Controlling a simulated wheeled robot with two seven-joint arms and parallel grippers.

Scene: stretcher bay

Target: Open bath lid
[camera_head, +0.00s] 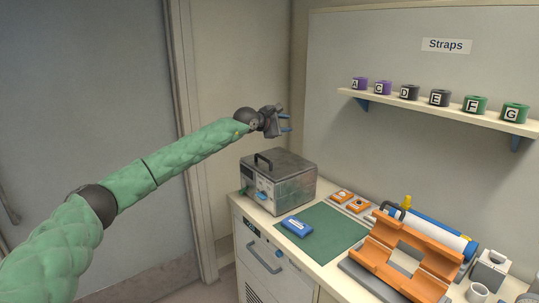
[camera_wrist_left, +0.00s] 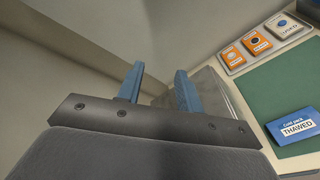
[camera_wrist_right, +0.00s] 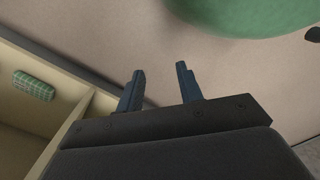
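The bath (camera_head: 286,190) is a grey metal box with a front panel, standing at the back left end of the counter. Its lid (camera_head: 283,161) lies flat on top and looks shut, with a dark handle (camera_head: 264,159) at its left side. My left gripper (camera_head: 286,122) is in the air above and behind the bath, its blue fingers apart and empty. In the left wrist view the open fingers (camera_wrist_left: 158,85) show with part of the bath (camera_wrist_left: 212,92) behind the right one. My right gripper (camera_wrist_right: 160,85) is open and empty, and shows only in the right wrist view.
A blue cold pack marked "THAWED" (camera_head: 297,226) lies at the edge of a green mat (camera_head: 322,242). Orange-and-white cards (camera_head: 341,196) lie behind it. An orange cradle (camera_head: 405,255) stands to the right. A shelf (camera_head: 440,108) of lettered straps hangs above the counter.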

